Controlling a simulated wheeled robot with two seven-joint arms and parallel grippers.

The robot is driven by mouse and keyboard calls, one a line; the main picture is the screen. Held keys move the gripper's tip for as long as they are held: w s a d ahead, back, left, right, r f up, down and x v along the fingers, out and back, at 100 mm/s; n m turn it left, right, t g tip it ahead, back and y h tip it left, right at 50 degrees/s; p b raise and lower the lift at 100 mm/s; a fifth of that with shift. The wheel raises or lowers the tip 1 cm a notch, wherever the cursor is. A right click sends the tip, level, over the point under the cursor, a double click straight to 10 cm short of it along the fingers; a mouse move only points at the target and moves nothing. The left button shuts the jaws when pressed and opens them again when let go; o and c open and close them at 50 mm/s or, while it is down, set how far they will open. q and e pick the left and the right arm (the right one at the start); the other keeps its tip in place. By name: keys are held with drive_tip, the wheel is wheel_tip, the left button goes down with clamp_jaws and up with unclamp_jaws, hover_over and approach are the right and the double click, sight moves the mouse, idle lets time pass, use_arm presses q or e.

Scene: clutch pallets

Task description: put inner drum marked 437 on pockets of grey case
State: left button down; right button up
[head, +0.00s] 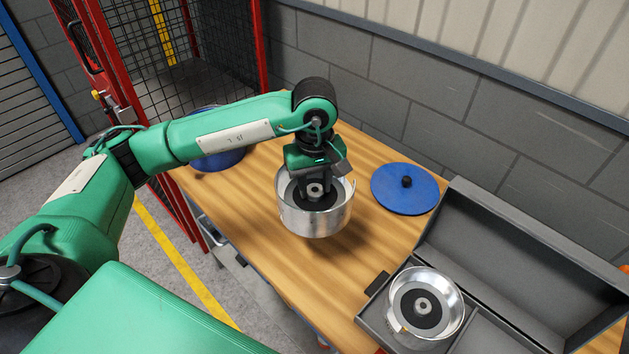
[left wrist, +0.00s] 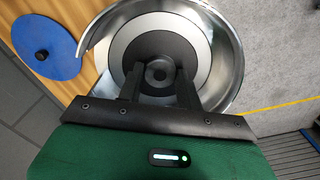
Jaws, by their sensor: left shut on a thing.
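A silver inner drum (head: 315,219) with a dark disc and a grey hub inside hangs from my left gripper (head: 314,186) over the wooden table. The left gripper is shut on the drum's hub, and the drum (left wrist: 226,62) fills the middle of the left wrist view. No number is readable on it. The grey case (head: 375,323) stands open at the lower right, its lid (head: 520,245) raised at the back. Another silver drum (head: 456,305) sits in its left pocket. A pocket beside it looks empty. My right gripper is not in view.
A blue disc (head: 388,193) with a black knob lies on the wooden table (head: 262,262) between the held drum and the case. A blue round thing (head: 222,160) is partly hidden behind my left arm. A red-framed mesh fence (head: 200,50) and a grey block wall bound the back.

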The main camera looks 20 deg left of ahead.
use_arm(q)
drive_tip(key=m, duration=0.4)
drive_tip(key=shift+d+r+m, duration=0.15)
drive_tip(key=shift+m, duration=0.15)
drive_tip(key=m, duration=0.4)
drive_tip(key=shift+s+d, duration=0.1)
drive_tip(key=shift+s, duration=0.1)
